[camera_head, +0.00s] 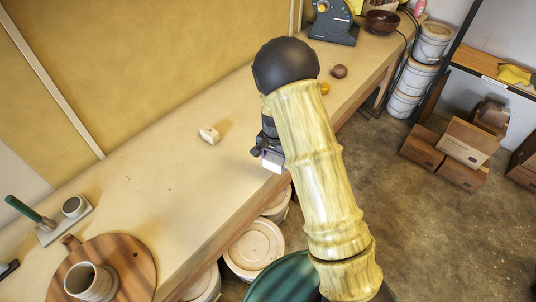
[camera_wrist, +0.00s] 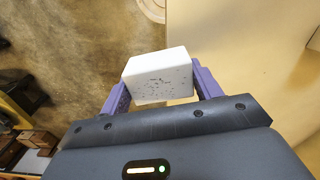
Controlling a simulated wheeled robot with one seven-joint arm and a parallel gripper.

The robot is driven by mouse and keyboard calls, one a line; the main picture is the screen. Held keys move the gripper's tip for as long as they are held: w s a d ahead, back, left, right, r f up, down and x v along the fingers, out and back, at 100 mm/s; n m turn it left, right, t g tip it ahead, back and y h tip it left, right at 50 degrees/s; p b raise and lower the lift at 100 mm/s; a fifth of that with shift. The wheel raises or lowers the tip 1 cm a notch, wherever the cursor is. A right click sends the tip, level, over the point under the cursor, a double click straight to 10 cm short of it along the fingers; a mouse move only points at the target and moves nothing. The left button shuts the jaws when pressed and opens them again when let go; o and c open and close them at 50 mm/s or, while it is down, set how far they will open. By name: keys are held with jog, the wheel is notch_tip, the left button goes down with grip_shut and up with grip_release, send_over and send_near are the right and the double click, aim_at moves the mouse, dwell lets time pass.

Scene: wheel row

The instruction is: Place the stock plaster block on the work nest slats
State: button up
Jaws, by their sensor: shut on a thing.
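My gripper (camera_wrist: 160,85) is shut on a white, speckled plaster block (camera_wrist: 158,77), with a purple finger on each side of it. In the head view my gripper (camera_head: 268,158) hangs near the front edge of the bench, and the pale block (camera_head: 273,164) shows at its lower end. The arm hides part of the bench there. I cannot make out the work nest slats in either view.
The long bench (camera_head: 150,165) has much clear top. A small cream block (camera_head: 209,134) lies on it. A round wooden board (camera_head: 130,262) with a mug (camera_head: 92,283) is at lower left. A brown ball (camera_head: 339,71) lies beyond the arm. Lidded buckets (camera_head: 254,246) stand below.

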jog(key=s+d+f+n, duration=0.5)
jog(key=d+f+n, duration=0.1)
jog(key=d+f, duration=0.2)
jog(key=shift+f+n, duration=0.4)
jog(key=shift+s, duration=0.1)
